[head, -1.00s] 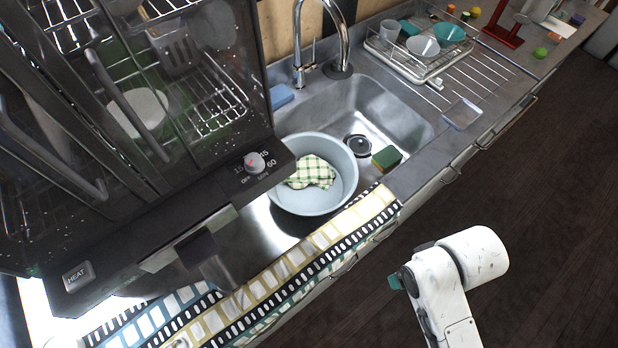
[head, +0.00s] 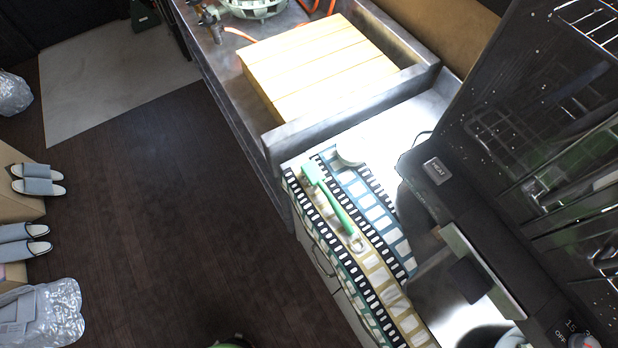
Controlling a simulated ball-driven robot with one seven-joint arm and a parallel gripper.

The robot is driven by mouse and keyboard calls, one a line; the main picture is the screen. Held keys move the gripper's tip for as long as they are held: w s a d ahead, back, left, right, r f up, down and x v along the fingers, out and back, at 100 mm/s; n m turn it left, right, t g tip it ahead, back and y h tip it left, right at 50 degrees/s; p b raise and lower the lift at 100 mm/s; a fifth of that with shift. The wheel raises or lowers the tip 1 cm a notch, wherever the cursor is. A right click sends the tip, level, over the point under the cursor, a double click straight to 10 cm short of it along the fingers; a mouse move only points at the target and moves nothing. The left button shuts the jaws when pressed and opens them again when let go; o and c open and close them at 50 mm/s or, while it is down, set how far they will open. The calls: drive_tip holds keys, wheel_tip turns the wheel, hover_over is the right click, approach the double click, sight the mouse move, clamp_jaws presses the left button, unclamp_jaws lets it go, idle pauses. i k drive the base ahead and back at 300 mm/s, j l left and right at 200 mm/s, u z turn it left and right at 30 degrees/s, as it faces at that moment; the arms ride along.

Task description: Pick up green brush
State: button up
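The green brush (head: 333,201) lies on a striped, film-patterned cloth (head: 385,283) on the counter, near the counter's front edge. Its head points to the upper left and its handle runs down to the right, ending in a pale ring. The brush looks free, with nothing on top of it. My gripper is not in view now, so its distance from the brush and its opening do not show.
A wooden board (head: 318,68) covers the recess behind. Slippers (head: 38,180) and plastic bags (head: 40,315) are at left; the dark floor (head: 175,220) between is clear.

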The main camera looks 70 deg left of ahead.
sight(314, 175)
drive_tip(key=u, duration=1.3)
drive_tip(key=i+j+z, duration=0.15)
drive_tip(key=j, duration=0.65)
drive_tip(key=i+j+z, duration=0.1)
drive_tip(key=j, duration=0.5)
drive_tip(key=i+j+z, duration=0.15)
drive_tip(key=j, duration=0.45)
drive_tip(key=i+j+z, duration=0.1)
drive_tip(key=j, duration=0.55)
drive_tip(key=i, duration=0.15)
